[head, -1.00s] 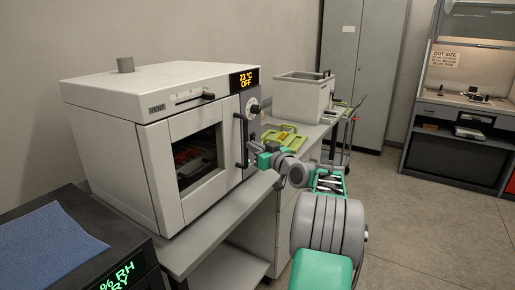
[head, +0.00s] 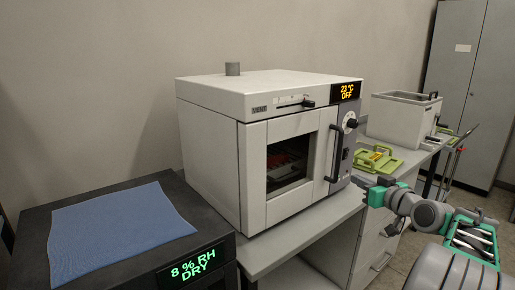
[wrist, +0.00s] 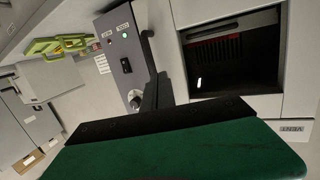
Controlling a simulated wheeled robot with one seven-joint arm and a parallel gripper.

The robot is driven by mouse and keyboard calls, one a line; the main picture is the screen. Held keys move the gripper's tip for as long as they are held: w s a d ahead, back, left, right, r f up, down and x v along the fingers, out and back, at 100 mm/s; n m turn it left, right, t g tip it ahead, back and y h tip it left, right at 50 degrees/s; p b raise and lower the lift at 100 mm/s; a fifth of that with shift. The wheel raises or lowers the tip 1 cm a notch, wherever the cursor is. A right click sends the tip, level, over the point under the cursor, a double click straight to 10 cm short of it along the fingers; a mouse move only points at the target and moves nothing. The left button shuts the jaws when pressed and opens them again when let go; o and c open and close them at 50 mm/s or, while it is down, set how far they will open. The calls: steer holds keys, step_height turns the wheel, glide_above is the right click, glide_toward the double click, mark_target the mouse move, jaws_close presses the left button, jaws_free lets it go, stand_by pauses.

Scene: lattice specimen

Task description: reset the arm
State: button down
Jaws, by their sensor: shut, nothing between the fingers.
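My arm shows at the right of the head view, and my gripper (head: 366,184) points left toward the oven's front right corner. In the wrist view my gripper (wrist: 150,97) is shut with nothing held. The oven (head: 212,150) is a white box with its door closed. Its display reads 23 °C OFF. Its dark door handle (head: 335,155) is to the left of and above my gripper, apart from it in the head view. Through the door window, something red (head: 280,160) shows inside; its shape is unclear.
A black box with a blue mat (head: 115,225) on top stands at the left, its display reading 8 % RH DRY. Green-yellow items (head: 378,158) and a white bath (head: 400,115) sit on the bench right of the oven. Grey cabinets (head: 465,85) stand behind.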

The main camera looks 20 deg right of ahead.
steer(key=a+f+n+g+y+p, duration=0.1)
steer(key=a+f+g+p, duration=0.15)
steer(key=a, duration=0.95)
steer(key=a+f+g+y+p, duration=0.15)
steer(key=a+g, duration=0.25)
steer(key=a, duration=0.7)
steer(key=s+a+f+g+h+p, duration=0.1)
steer(key=s+a+f+g+p, duration=0.1)
steer(key=s+a, duration=0.4)
steer(key=s+a+f+g+h+p, duration=0.1)
steer(key=s+a+f+g+p, duration=0.2)
steer(key=s, duration=1.1)
steer(key=a+g, duration=0.1)
steer(key=a, duration=0.2)
steer(key=shift+s+a+f+m+g+h, duration=0.25)
steer(key=shift+a+m+g+h, duration=0.1)
steer(key=shift+a+m, duration=0.05)
